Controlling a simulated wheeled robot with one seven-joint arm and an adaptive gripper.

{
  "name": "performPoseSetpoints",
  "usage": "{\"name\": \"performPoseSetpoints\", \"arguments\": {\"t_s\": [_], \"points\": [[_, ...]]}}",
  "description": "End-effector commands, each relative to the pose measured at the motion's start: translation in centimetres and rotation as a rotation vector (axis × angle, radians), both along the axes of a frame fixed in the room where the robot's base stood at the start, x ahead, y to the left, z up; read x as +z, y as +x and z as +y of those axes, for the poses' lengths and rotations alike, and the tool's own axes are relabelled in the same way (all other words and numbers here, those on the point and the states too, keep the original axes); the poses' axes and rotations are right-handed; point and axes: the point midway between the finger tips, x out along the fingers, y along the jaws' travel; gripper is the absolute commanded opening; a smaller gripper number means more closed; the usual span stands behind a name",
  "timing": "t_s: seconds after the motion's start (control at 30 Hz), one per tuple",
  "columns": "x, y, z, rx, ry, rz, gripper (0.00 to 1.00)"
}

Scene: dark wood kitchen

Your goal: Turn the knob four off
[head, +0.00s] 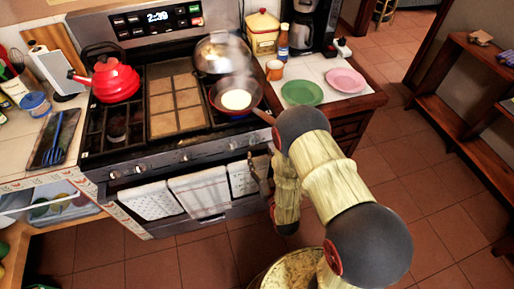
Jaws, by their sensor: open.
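The stove (160,165) has a silver front panel with several knobs in a row. One knob (233,145) sits on the right part of the panel, and another knob (183,156) is near the middle. No number labels are legible, so I cannot tell which one is knob four. My gripper (258,172) is open in front of the right end of the stove, below the panel and by the towels. It is small and partly blurred into the background, and I cannot tell whether it touches anything. My arm covers the area to its right.
A pan (236,99) with pale food steams on the right burner, its handle reaching toward my arm. A lidded pot (222,55) stands behind it, and a red kettle (115,79) at left. Towels (200,190) hang on the oven front. Plates (302,92) stand on the right counter.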

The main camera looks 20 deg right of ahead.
Motion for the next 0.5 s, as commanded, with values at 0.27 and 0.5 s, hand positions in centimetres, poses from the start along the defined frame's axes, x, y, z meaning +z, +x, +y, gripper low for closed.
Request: {"name": "performPoseSetpoints", "arguments": {"t_s": [0.27,0.5], "points": [[-0.1,4.1,0.0,0.0,0.0,-0.001,0.53],[0.0,5.4,0.0,0.0,0.0,0.001,0.53]]}}
